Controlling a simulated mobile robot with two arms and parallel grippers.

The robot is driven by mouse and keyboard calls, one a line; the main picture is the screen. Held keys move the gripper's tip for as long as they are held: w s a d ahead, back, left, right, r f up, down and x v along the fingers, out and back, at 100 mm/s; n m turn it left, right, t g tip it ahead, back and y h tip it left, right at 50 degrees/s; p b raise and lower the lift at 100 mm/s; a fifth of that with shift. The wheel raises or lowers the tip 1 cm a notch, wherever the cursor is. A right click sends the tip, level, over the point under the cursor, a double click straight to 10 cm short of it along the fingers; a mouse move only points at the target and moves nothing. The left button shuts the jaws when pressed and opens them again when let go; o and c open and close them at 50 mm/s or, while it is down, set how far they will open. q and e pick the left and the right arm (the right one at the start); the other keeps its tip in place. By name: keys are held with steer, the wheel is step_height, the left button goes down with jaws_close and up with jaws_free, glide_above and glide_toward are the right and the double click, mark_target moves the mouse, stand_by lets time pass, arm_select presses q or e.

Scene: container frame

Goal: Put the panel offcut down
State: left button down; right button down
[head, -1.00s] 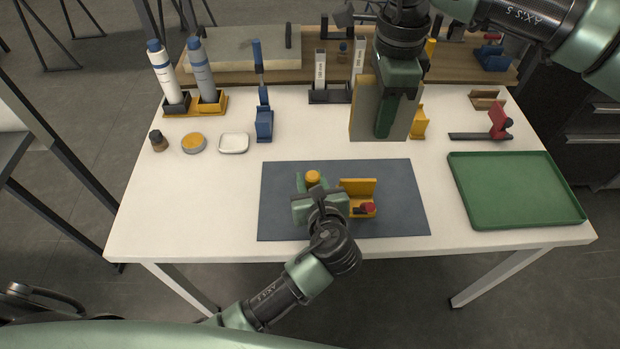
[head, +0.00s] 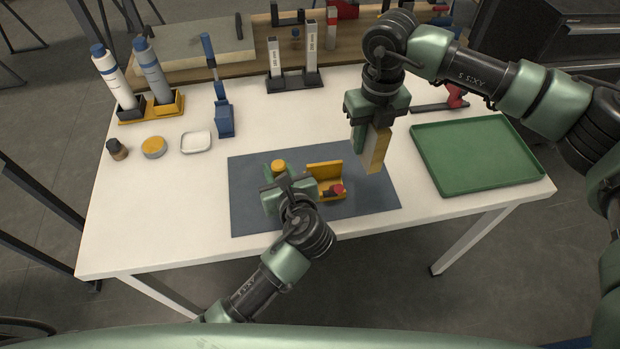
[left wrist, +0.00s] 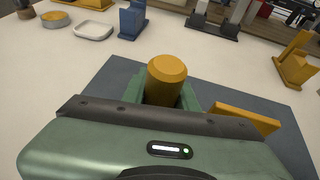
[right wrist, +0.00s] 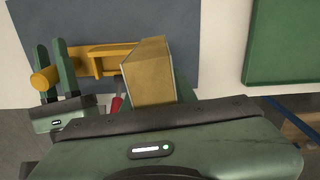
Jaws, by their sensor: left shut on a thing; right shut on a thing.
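My left gripper (head: 287,190) is shut on a yellow cylindrical handle (left wrist: 166,74) above the mat. The lower part of that handle is hidden by the fingers.
A green tray (head: 475,158) lies to the right. Two bottles, a tin and a white dish (head: 196,142) stand left. White tabletop is bare between mat and tray.

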steer(key=shift+d+f+m, duration=0.25)
steer(key=shift+f+m, duration=0.35)
steer(key=shift+f, duration=0.15)
step_height(320, 180, down, 9)
steer(key=shift+f, duration=0.2)
steer(key=c, duration=1.1)
jaws_free()
steer(key=shift+f, duration=0.1)
